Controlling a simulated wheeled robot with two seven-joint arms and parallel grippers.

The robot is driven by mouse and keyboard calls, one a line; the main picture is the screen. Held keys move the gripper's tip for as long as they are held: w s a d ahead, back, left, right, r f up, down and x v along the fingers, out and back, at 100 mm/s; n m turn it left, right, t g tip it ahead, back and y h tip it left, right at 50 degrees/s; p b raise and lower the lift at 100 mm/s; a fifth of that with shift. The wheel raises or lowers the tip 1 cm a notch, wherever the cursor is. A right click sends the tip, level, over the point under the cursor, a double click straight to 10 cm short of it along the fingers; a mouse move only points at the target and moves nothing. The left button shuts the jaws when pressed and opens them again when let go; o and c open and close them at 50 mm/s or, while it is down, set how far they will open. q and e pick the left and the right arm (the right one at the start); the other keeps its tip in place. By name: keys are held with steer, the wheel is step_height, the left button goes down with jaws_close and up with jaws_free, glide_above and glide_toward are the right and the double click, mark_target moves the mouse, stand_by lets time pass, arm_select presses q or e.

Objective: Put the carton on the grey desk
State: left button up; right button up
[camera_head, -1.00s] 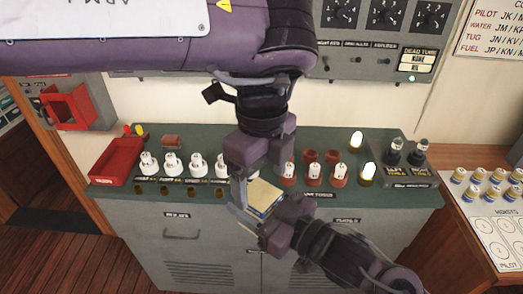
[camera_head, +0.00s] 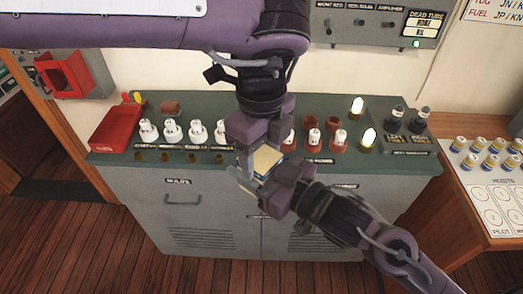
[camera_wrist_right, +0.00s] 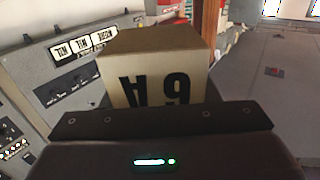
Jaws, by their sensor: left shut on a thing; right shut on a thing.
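A small carton (camera_head: 267,160) with a pale yellow-tan top is held between my two grippers. In the right wrist view the carton (camera_wrist_right: 160,75) fills the middle, with upside-down black "6A" marking on its near side. My left gripper (camera_head: 257,160) comes down from above and is shut on it. My right gripper (camera_head: 258,178) reaches in from the lower right and is also shut on it. In the head view the carton overlaps the front edge of a grey cabinet (camera_head: 200,205) with a green top. I cannot tell its height above that, or which surface is the grey desk.
The green top carries a red tray (camera_head: 115,130), several white bulbs (camera_head: 172,132) and reddish sockets (camera_head: 314,138). A wooden table (camera_head: 485,200) with several small blue-banded cans stands at the right. Wooden floor (camera_head: 90,235) is clear in front of the cabinet.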

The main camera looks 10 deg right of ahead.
steer(key=o, duration=1.3)
steer(key=shift+s, duration=0.1)
